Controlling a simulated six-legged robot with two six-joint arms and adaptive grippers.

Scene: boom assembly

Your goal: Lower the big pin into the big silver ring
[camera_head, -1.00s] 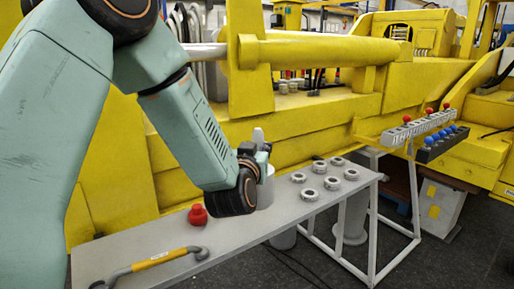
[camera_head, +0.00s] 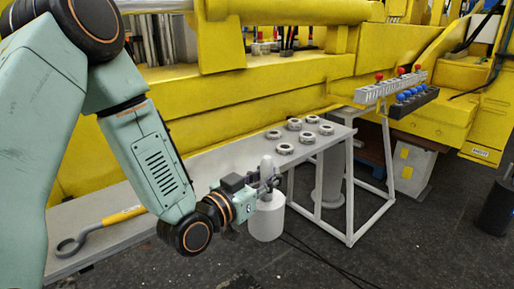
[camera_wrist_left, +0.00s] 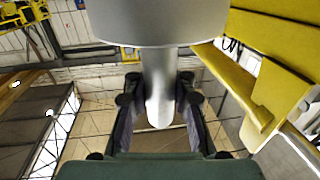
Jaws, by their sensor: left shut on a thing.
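The big pin (camera_head: 266,218) is a pale grey cylinder with a narrower rounded stem on top, and it is upright. My left gripper (camera_head: 268,186) is shut on the stem, and the wide body hangs below the fingers. In the picture the pin overlaps the table's near edge and the floor. In the left wrist view the pin (camera_wrist_left: 160,22) fills the top middle, with its stem between the fingers of the gripper (camera_wrist_left: 158,100). Several silver rings (camera_head: 285,149) lie on the table; I cannot tell which is the big one. My right gripper is out of view.
The narrow grey table (camera_head: 232,156) runs along a yellow machine (camera_head: 250,105). A yellow-handled tool (camera_head: 100,222) lies on its left part. Lever blocks with red (camera_head: 392,88) and blue (camera_head: 415,103) knobs stand at the right. Open floor lies in front.

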